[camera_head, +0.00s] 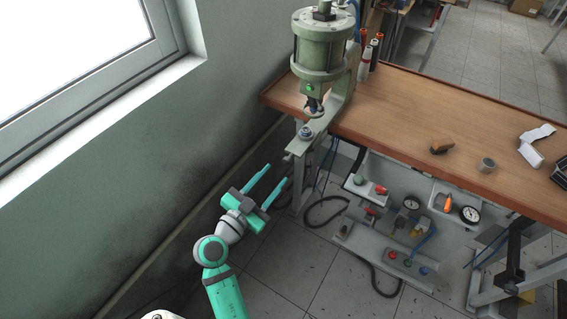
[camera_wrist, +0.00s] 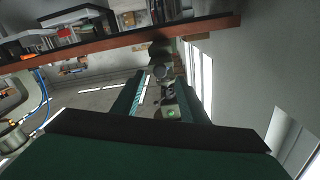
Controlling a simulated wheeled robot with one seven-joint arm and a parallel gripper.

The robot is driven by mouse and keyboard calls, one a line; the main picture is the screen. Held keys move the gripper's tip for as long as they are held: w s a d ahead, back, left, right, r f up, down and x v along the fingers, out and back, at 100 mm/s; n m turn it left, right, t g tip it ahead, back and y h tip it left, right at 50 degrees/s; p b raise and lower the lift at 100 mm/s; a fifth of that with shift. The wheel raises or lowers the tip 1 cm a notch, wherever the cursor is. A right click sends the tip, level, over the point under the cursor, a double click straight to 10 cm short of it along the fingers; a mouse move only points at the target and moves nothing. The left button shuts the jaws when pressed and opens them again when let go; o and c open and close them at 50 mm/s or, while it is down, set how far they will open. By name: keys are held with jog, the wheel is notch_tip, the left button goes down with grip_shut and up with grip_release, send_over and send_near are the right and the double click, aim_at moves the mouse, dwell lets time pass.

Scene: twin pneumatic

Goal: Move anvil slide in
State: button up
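The pale green anvil slide (camera_head: 297,146) sticks out from the base of the green pneumatic press (camera_head: 323,45), past the table's left edge. A small round metal piece (camera_head: 305,132) sits on top of it, near its outer end. The press ram hangs above the slide's inner part. My gripper (camera_head: 277,174) is open and empty, below and left of the slide's outer end and apart from it. In the wrist view the dark green fingers (camera_wrist: 160,97) stand apart, with parts of the press (camera_wrist: 166,75) showing small between them. Which part is the slide there is hard to tell.
A wall with a window (camera_head: 75,55) is at the left.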

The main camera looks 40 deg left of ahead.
aim_at(285, 163)
jog(key=w+n, duration=0.2)
jog(key=n, duration=0.2)
jog(key=w+n+y, duration=0.1)
jog(key=w+n, duration=0.2)
jog(key=n, duration=0.2)
jog(key=w+n+y, duration=0.1)
jog(key=w+n, duration=0.1)
jog(key=n, duration=0.3)
jog(key=shift+w+a+r, duration=0.2)
jog(key=shift+w+a, duration=0.1)
jog(key=shift+a, duration=0.1)
jog(key=shift+c, duration=0.4)
grip_shut()
